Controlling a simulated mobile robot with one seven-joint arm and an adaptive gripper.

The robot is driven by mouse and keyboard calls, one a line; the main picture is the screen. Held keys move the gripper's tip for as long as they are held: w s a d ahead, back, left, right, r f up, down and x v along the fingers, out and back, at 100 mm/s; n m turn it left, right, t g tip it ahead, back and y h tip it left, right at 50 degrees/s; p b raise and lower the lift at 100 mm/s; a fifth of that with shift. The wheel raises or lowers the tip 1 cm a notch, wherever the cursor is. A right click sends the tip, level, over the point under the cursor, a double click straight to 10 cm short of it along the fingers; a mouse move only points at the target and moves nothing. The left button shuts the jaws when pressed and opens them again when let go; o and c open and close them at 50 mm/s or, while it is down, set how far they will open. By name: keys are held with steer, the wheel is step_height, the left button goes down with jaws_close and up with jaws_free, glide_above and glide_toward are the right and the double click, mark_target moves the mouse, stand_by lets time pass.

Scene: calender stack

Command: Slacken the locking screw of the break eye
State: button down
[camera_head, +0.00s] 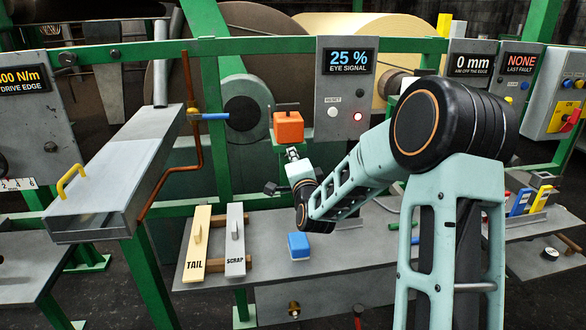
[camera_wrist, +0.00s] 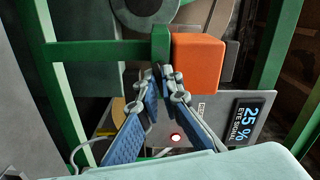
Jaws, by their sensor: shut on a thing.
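The break eye is an orange box (camera_head: 289,126) on a green bracket, left of the eye signal panel. In the wrist view the orange box (camera_wrist: 198,64) is large, beside the green bracket (camera_wrist: 160,44). My gripper (camera_head: 292,152) is just below the box in the head view. In the wrist view the two blue fingers of my gripper (camera_wrist: 168,76) come together at the edge of the box and bracket. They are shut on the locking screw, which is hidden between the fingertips.
The panel (camera_head: 347,88) reads 25 % EYE SIGNAL, with a white reset button (camera_head: 332,112) and a lit red lamp (camera_head: 357,116). Green rails surround the eye. A blue block (camera_head: 299,245) and TAIL (camera_head: 195,245) and SCRAP (camera_head: 235,240) boards lie on the bench below.

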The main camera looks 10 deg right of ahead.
steer(key=shift+f+n+b, duration=0.1)
steer(key=shift+n+b, duration=5.1)
steer(key=shift+b, duration=0.4)
steer(key=c, duration=2.1)
jaws_free()
steer(key=shift+s, duration=0.1)
